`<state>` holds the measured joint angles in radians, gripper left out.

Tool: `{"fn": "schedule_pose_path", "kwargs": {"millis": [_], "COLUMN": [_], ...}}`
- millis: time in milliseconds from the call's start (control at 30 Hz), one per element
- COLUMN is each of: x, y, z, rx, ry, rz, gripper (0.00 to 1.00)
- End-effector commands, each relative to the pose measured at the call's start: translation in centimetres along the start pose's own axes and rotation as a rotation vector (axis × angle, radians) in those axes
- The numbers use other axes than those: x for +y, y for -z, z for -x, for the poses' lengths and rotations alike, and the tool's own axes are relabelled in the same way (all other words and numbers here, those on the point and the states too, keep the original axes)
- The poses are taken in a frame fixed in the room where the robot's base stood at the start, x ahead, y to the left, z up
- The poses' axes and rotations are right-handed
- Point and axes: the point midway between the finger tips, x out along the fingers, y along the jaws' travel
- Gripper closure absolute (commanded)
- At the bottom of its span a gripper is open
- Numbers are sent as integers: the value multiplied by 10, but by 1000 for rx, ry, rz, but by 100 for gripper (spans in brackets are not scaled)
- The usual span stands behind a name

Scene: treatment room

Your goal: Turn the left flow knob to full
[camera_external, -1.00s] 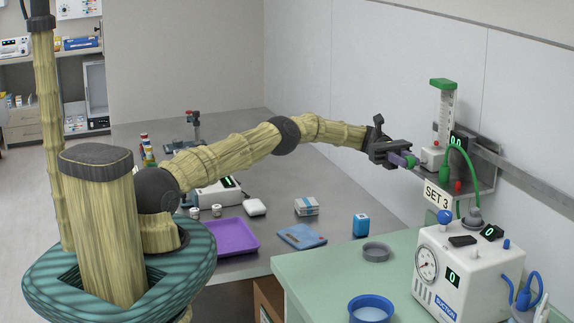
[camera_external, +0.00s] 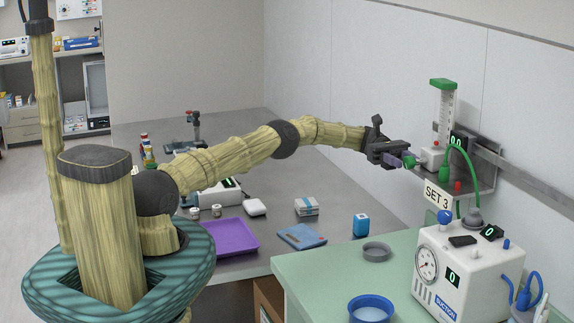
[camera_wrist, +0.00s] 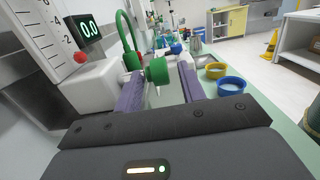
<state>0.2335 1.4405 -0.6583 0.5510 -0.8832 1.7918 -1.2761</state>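The flow knob is green and round. In the external view the knob (camera_external: 409,162) sticks out to the left of a white flowmeter block (camera_external: 432,157) under a clear scale tube (camera_external: 445,108) with a green cap. My gripper (camera_external: 404,160) is at the knob. In the wrist view the knob (camera_wrist: 157,70) sits between the tips of my two purple fingers (camera_wrist: 160,78). The fingers are apart, with a visible gap on each side of the knob. The black display (camera_wrist: 88,29) reads 0.0. A sign (camera_external: 437,194) below reads SET 3.
A white suction unit (camera_external: 468,272) stands below right on the green counter (camera_external: 320,277), with a blue bowl (camera_external: 371,308) and a grey ring-shaped dish (camera_external: 376,251). A green hose (camera_external: 466,158) loops beside the flowmeter. A wall rail (camera_external: 525,180) runs behind.

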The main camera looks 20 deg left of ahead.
Motion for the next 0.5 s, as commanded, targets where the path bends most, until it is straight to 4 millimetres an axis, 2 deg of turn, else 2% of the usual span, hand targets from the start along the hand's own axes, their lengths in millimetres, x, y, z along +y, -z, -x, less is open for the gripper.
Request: {"fn": "schedule_pose_path", "kwargs": {"millis": [400, 500], "x": [-1, -2], "y": [5, -13], "z": [25, 24], "rx": [2, 3], "ry": [2, 4], "rz": [2, -1], "gripper": [60, 60]}}
